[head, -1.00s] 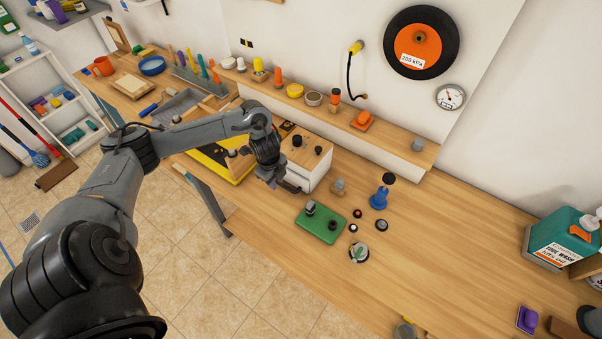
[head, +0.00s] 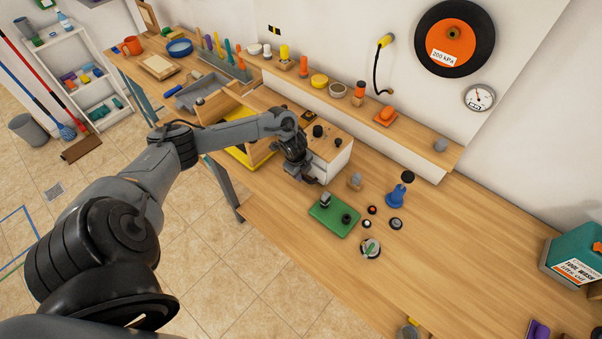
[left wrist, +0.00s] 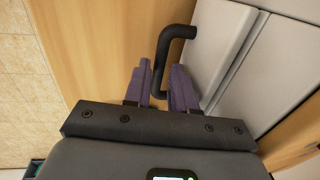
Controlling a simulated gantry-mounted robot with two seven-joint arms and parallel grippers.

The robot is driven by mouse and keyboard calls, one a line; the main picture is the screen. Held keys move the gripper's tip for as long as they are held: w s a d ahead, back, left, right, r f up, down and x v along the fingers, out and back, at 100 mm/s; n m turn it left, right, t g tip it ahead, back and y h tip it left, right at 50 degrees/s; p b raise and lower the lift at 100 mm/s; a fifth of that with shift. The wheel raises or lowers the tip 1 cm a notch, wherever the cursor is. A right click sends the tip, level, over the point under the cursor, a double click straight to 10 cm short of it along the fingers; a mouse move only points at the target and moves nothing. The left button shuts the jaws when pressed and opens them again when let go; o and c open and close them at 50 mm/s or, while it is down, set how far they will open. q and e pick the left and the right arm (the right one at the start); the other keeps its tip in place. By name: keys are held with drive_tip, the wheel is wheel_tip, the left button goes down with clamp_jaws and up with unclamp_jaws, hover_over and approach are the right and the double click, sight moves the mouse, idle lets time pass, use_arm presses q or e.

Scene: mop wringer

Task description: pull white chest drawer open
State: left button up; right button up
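The white chest (head: 340,163) with a wooden top stands on the workbench, in the middle of the head view. My left gripper (head: 308,181) is at its front, low over the bench. In the left wrist view the black bar handle (left wrist: 163,62) stands out from the white drawer front (left wrist: 211,40). The purple fingers of my left gripper (left wrist: 160,88) sit close on either side of the bar, one between the bar and the drawer front. I cannot tell whether the drawer stands out from the chest. My right gripper is not in view.
A green plate (head: 334,216) with dark knobs lies on the bench in front of the chest. A blue-based stamp-like object (head: 398,195) and small knobs stand right of it. A yellow-edged tray (head: 245,156) is left of the chest.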

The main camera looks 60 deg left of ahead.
use_arm(q)
drive_tip(key=shift+f, duration=0.3)
drive_tip(key=shift+c, duration=0.3)
clamp_jaws()
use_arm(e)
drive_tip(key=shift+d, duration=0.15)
